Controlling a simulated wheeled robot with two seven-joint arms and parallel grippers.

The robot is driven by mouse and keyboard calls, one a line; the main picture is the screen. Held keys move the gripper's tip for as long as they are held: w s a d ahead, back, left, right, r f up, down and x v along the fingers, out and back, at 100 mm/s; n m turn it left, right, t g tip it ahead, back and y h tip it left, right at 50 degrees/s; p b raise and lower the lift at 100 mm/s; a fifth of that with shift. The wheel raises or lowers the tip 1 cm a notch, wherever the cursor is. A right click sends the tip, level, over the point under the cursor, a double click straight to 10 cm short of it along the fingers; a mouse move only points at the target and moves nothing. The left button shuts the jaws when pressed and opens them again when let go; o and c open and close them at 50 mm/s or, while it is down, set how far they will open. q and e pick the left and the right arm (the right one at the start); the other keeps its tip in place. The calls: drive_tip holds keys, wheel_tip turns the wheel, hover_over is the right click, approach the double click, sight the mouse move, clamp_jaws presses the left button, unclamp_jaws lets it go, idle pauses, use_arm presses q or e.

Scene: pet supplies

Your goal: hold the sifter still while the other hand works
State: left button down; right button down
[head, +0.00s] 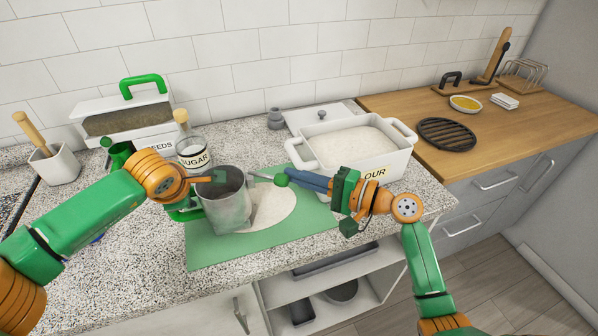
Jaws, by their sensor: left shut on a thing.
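The sifter (228,208) is a grey metal cup with a green handle (184,211) on its left side. It stands over the green mat (215,249), beside a white powdery patch (272,205). My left gripper (205,180) is shut on the sifter at its upper left side; the exact contact is partly hidden. A thin grey rod with a green knob (282,180) extends right from the sifter's rim. My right gripper (291,176) has its blue fingers at this knob. Whether they are closed on it is unclear.
A white flour bin (345,158) with its lid (310,115) behind it stands at the back right. A sugar jar (194,155) and a seeds box (120,118) stand behind my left arm. A black trivet (447,134) lies on the wooden counter.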

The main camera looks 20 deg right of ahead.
sight(281, 182)
drive_tip(key=shift+s, duration=0.1)
drive_tip(key=c, duration=1.3)
unclamp_jaws()
drive_tip(key=v, duration=0.3)
drive_tip(key=s+a+v, duration=0.1)
drive_tip(key=v, duration=0.5)
drive_tip(key=shift+s, duration=0.4)
drive_tip(key=shift+c, duration=0.2)
drive_tip(key=o, duration=0.3)
drive_tip(key=shift+s, duration=0.15)
drive_tip(key=o, duration=0.4)
drive_tip(key=shift+r, duration=0.1)
drive_tip(key=shift+o, duration=0.5)
drive_tip(key=shift+a+m+y, duration=0.25)
drive_tip(key=shift+m+y, duration=0.05)
drive_tip(key=shift+m, duration=0.8)
drive_tip(key=w+a+m, duration=0.3)
drive_tip(key=m, duration=0.2)
drive_tip(key=w+a+m, duration=0.4)
drive_tip(key=w+a+m+y, duration=0.1)
drive_tip(key=w+a+m, duration=0.2)
drive_tip(key=m, duration=0.2)
drive_tip(key=shift+w+a+f+m+g, duration=0.15)
drive_tip(key=shift+w+f+m+g, duration=0.15)
drive_tip(key=shift+f+g, duration=0.1)
clamp_jaws()
